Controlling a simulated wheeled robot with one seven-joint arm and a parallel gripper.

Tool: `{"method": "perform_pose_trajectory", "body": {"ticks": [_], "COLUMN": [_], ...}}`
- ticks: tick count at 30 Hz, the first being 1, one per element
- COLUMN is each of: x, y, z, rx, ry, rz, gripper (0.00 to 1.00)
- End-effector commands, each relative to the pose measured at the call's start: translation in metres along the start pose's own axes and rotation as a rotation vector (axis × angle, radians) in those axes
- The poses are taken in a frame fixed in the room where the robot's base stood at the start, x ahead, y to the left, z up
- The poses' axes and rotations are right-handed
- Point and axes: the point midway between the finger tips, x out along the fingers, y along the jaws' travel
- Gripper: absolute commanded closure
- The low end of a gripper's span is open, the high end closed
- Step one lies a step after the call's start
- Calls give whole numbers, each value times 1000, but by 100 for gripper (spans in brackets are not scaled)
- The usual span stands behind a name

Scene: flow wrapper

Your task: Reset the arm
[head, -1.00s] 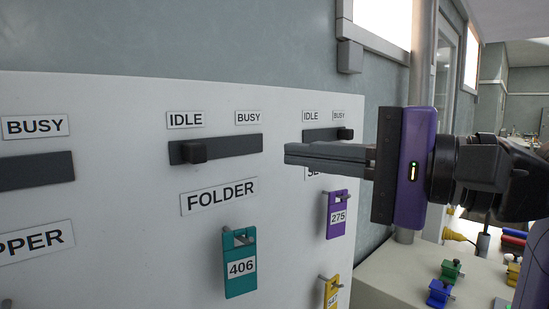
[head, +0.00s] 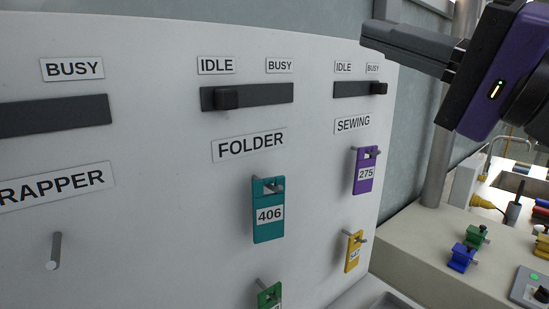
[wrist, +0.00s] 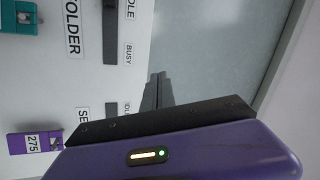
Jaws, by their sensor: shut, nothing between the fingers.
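My gripper (head: 412,48) is at the upper right of the head view, shut and empty, with its fingers pointing left past the panel's top right corner. It also shows in the wrist view (wrist: 157,88), fingers together, over the panel's edge and the grey wall. It looks apart from the white panel (head: 170,215). The folder slider (head: 228,98) sits at the IDLE end of its slot. The sewing slider (head: 378,88) sits at the BUSY end.
A teal tag 406 (head: 268,225), a purple tag 275 (head: 366,175) and a yellow tag (head: 353,252) hang on panel pegs. An empty peg (head: 54,251) is at lower left. Green (head: 476,236) and blue (head: 462,257) blocks sit on the bench at right.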

Motion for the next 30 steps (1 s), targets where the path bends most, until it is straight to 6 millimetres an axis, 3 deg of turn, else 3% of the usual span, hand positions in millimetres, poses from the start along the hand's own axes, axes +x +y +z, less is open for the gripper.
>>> {"method": "perform_pose_trajectory", "body": {"ticks": [8,15,23,30], "x": [-25,-69,-130,-189], "y": [38,111,191,249], "z": [-41,-51,-26,23], "rx": [-230,-432,-655,-852], "ry": [273,511,672,705], "rz": [-83,-6,186,396], "gripper": [100,100,100,100]}}
